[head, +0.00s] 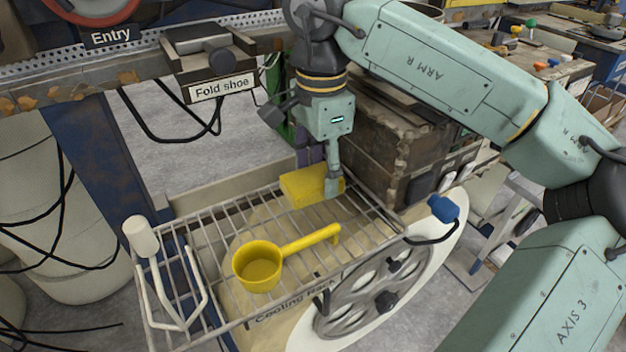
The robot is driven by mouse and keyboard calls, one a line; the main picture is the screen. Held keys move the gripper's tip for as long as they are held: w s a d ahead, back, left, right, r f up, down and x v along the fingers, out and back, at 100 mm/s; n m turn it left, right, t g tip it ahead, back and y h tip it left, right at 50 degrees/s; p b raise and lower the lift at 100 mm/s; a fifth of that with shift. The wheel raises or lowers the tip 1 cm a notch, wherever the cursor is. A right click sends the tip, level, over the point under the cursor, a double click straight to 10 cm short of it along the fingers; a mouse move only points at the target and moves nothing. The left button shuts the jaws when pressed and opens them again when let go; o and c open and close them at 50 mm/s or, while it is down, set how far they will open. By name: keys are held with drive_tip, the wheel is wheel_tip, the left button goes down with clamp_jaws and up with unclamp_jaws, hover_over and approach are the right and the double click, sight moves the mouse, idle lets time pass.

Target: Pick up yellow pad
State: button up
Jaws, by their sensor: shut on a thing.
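The yellow pad (303,187) is a flat yellow block at the back of the wire cooling rack (215,233). My gripper (331,187) points down at the pad's right end and is shut on it. One finger shows in front of the pad; the other is mostly hidden behind it. The pad is at or just above the rack bars; I cannot tell whether it still touches them.
A yellow ladle (258,265) lies on the front of the rack, its handle toward the pad. A white-handled tool (142,238) stands at the rack's left end. A blue-knobbed crank (443,208) is at right. A wooden crate (385,140) stands behind my gripper.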

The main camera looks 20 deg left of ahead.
sight(319, 174)
drive_tip(key=shift+r, duration=0.55)
wheel_tip(319, 174, up, 2)
drive_tip(key=shift+r+b, duration=0.1)
drive_tip(key=shift+b, duration=0.4)
drive_tip(key=s+d+r+b, duration=0.1)
drive_tip(key=s+d+b, duration=0.1)
drive_tip(key=s+d, duration=0.6)
drive_tip(key=d, duration=0.5)
drive_tip(key=shift+s+d+r, duration=0.25)
drive_tip(key=shift+d+r, duration=0.1)
drive_tip(key=o, duration=0.6)
drive_tip(key=shift+c, duration=0.2)
drive_tip(key=c, duration=0.5)
